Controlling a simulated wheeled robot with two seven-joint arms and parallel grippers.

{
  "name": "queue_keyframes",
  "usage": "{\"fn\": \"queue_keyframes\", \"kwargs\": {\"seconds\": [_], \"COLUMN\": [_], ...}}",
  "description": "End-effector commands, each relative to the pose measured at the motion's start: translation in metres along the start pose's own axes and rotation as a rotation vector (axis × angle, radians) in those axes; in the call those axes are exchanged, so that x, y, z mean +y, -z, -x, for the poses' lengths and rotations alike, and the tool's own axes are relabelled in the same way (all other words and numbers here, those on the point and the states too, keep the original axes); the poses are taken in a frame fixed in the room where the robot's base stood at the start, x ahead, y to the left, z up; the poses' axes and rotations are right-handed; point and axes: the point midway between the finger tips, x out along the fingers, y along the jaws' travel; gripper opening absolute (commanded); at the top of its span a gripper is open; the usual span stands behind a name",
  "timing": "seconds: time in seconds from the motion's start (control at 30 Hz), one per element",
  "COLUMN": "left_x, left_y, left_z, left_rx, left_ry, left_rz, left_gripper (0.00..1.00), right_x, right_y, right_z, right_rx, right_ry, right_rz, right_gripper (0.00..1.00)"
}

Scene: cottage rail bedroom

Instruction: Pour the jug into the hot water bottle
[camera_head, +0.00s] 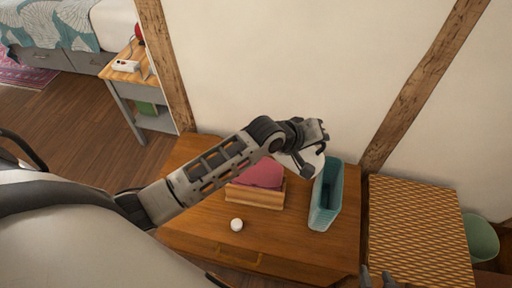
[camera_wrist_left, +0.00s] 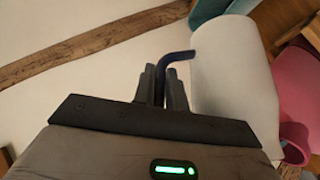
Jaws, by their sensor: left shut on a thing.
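My left gripper (camera_wrist_left: 165,85) is shut on the dark blue handle (camera_wrist_left: 178,56) of a white jug (camera_wrist_left: 235,85). In the head view the jug (camera_head: 308,164) is held above the wooden desk, between the pink hot water bottle and the teal basket, partly hidden by my left arm. The pink hot water bottle (camera_head: 262,173) lies in a wooden holder (camera_head: 255,196); its upper part is hidden by the arm. Pink also shows in the left wrist view (camera_wrist_left: 294,85). The jug's inside is hidden. My right gripper (camera_head: 377,279) is at the bottom edge, partly cut off, fingers apart and empty.
The teal basket (camera_head: 323,215) stands right of the jug on the desk (camera_head: 290,252). A small white cap-like thing (camera_head: 236,225) lies in front of the holder. A woven-topped chest (camera_head: 415,230) and green bin (camera_head: 481,238) are at right. The desk's front is mostly clear.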

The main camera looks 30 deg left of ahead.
Motion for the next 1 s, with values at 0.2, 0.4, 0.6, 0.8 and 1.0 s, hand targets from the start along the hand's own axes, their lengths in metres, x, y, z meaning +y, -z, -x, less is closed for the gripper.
{"fn": "queue_keyframes", "kwargs": {"seconds": [0.2,0.4,0.6,0.8,1.0], "left_x": [0.0035,0.0036,0.0046,0.0052,0.0059], "left_y": [0.0027,0.0030,0.0042,0.0053,0.0064], "left_z": [0.0019,0.0023,0.0044,0.0061,0.0077], "left_rx": [0.005,0.005,0.005,0.005,0.005], "left_ry": [-0.015,-0.018,-0.032,-0.043,-0.054], "left_rz": [0.003,0.006,0.015,0.022,0.030], "left_gripper": [0.00,0.00,0.00,0.00,0.00], "right_x": [0.0001,0.0001,0.0001,0.0001,0.0000], "right_y": [0.0002,0.0002,0.0002,0.0002,0.0003], "right_z": [0.0001,0.0001,0.0000,0.0000,0.0000], "right_rx": [0.000,0.000,0.000,0.000,0.001], "right_ry": [0.000,0.000,0.000,0.000,0.000], "right_rz": [0.000,0.000,0.000,0.000,0.000], "right_gripper": [0.36,0.36,0.36,0.36,0.36]}}
